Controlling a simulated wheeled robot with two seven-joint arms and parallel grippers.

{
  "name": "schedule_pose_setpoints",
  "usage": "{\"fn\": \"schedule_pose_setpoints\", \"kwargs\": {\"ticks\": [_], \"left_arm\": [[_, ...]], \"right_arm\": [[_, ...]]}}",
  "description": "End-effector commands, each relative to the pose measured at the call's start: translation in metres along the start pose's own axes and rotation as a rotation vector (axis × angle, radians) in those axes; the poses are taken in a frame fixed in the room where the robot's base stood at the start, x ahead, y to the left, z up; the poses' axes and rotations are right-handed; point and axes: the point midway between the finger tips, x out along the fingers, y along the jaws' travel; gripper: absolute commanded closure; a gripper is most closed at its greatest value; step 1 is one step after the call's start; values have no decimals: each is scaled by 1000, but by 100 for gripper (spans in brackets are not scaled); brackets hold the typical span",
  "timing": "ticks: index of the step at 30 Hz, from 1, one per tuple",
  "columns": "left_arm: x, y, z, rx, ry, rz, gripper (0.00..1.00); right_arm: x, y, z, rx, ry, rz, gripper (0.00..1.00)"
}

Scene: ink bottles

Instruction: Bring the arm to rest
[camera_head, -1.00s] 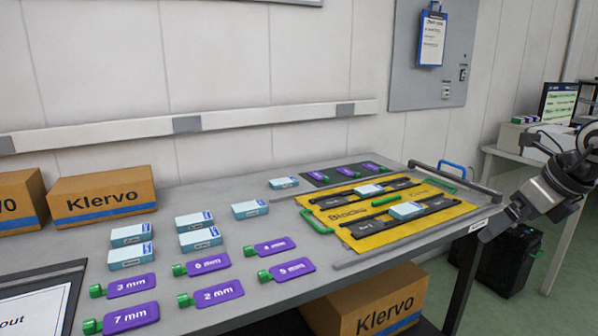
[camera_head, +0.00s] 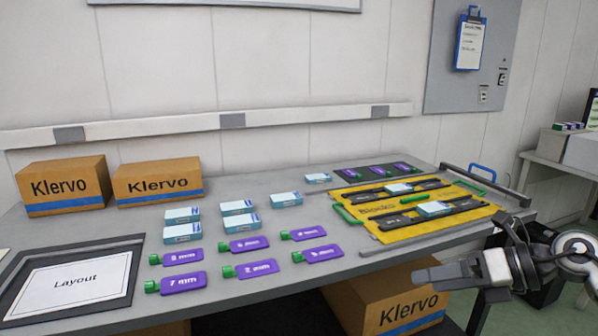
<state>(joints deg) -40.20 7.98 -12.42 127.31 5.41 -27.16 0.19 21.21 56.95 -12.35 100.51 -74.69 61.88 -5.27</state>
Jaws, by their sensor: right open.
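My right gripper (camera_head: 449,277) is at the lower right, in front of the table's front edge and apart from everything on the table. It is open and holds nothing. My right arm comes in from the right edge. My left gripper is not in view. The yellow board (camera_head: 375,227) lies on the right part of the table, with two dark strips, green handles and a light-blue box (camera_head: 433,208) on the nearer strip. Another light-blue box (camera_head: 398,188) sits on the farther strip.
Several light-blue boxes (camera_head: 239,223) and purple tags with green ends (camera_head: 182,281) lie on the grey table (camera_head: 345,275). A framed layout sheet (camera_head: 75,285) lies at left. Klervo cartons (camera_head: 157,180) stand at the back, and another Klervo carton (camera_head: 380,300) is under the table.

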Motion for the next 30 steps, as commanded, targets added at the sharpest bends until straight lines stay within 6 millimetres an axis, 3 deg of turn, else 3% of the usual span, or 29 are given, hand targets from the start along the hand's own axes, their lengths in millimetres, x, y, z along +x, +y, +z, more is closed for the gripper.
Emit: {"fn": "schedule_pose_setpoints", "kwargs": {"ticks": [1,3,6,8,10,12,16,18,21,24,30], "left_arm": [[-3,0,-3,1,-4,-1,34],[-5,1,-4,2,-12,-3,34],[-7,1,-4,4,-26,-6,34],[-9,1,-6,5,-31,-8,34],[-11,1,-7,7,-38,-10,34],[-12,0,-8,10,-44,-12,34],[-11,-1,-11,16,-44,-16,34],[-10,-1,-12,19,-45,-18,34],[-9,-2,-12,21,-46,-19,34],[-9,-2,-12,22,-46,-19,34],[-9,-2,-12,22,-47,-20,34]], "right_arm": [[23,20,-12,102,-52,123,0],[49,52,-22,323,-181,319,0],[66,73,-32,755,-394,532,0],[70,69,-45,1061,-521,604,0],[76,54,-73,1447,-657,633,0],[83,38,-117,1835,-767,597,0],[96,30,-194,2347,-861,467,0],[102,35,-224,2526,-875,399,0],[106,42,-252,2683,-878,330,0],[108,46,-264,2750,-875,297,0],[109,46,-266,2758,-873,291,0]]}}
